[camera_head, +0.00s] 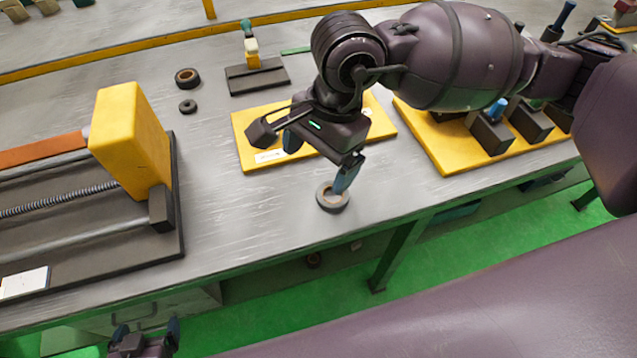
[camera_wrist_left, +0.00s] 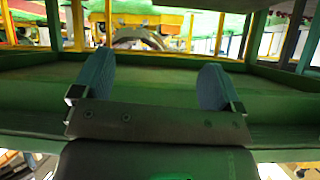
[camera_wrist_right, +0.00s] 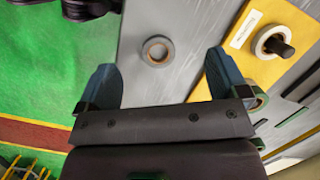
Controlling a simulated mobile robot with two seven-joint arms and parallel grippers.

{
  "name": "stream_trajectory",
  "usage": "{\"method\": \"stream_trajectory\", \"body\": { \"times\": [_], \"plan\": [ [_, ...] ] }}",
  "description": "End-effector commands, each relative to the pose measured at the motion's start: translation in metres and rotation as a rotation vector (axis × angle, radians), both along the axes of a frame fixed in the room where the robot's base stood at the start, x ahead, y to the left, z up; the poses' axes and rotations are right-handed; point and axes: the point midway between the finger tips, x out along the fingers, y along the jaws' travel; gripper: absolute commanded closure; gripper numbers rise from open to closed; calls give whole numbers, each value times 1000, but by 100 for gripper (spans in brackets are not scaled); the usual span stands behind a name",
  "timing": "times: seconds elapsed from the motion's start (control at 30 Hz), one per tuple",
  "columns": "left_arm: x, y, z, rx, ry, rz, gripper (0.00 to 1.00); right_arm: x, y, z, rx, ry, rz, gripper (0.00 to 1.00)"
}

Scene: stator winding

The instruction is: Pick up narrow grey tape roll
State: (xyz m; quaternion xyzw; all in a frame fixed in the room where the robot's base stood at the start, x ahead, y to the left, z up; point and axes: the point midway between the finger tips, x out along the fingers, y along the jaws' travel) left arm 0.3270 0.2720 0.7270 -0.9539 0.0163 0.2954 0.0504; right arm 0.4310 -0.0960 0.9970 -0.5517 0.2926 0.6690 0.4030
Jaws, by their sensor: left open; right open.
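A narrow grey tape roll (camera_head: 331,208) with a tan core lies flat on the grey table near its front edge. It also shows in the right wrist view (camera_wrist_right: 145,52), apart from both fingers and between their lines. My right gripper (camera_head: 316,170) is open and empty above the table; in the head view one finger overlaps the roll's back edge. I cannot tell whether it touches. My left gripper (camera_head: 146,330) is open and empty, low at the bottom left, in front of the table.
Two dark rolls (camera_head: 188,84) lie further back on the table. A yellow board (camera_head: 246,122) sits behind my right gripper. A machine with a yellow block (camera_head: 128,130) stands at the left. Another yellow board (camera_head: 452,160) with dark blocks stands at the right. Table space around the roll is clear.

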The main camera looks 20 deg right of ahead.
Motion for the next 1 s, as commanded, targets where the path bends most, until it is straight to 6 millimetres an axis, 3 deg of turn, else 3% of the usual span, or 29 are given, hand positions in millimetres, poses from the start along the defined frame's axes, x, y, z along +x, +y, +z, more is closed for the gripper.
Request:
{"method": "stream_trajectory", "body": {
  "times": [0.1, 0.27, 0.6, 1.0],
  "plan": [
    [0, 0, 2, -1, 0, 1, 8, 8, -21, -3, -130, -69, 56, 8],
    [-5, 0, -1, -1, 12, 5, 8, 10, -35, -4, -217, -80, 110, 8],
    [-11, -1, -13, -6, 34, 9, 8, 9, -35, -47, -215, -75, 126, 8],
    [0, -2, -9, -4, 12, -1, 8, 8, -31, -79, -215, -75, 126, 8]
  ]
}}
